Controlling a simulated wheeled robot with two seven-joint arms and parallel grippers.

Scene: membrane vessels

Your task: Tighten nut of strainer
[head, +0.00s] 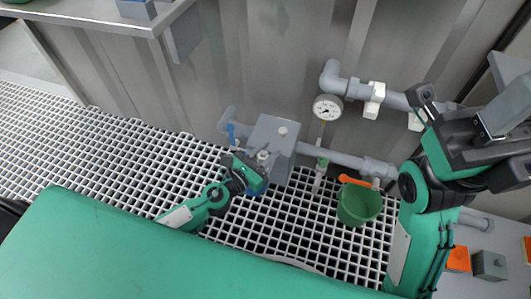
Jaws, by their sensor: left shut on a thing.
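The strainer (270,132) is a grey box-like body in the grey pipe line low on the metal wall, in the middle of the head view. A small pale nut (263,155) shows at its front left. My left gripper (257,165) reaches in from the lower left and is shut at this nut; its fingers partly hide it. My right gripper (470,125) is raised at the right, close to the camera and well apart from the strainer. Its fingertips are not clear enough to tell open from shut.
A blue-handled valve (231,131) sits just left of the strainer. A pressure gauge (327,107) is above right. White grating (110,150) covers the floor, with free room at left.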

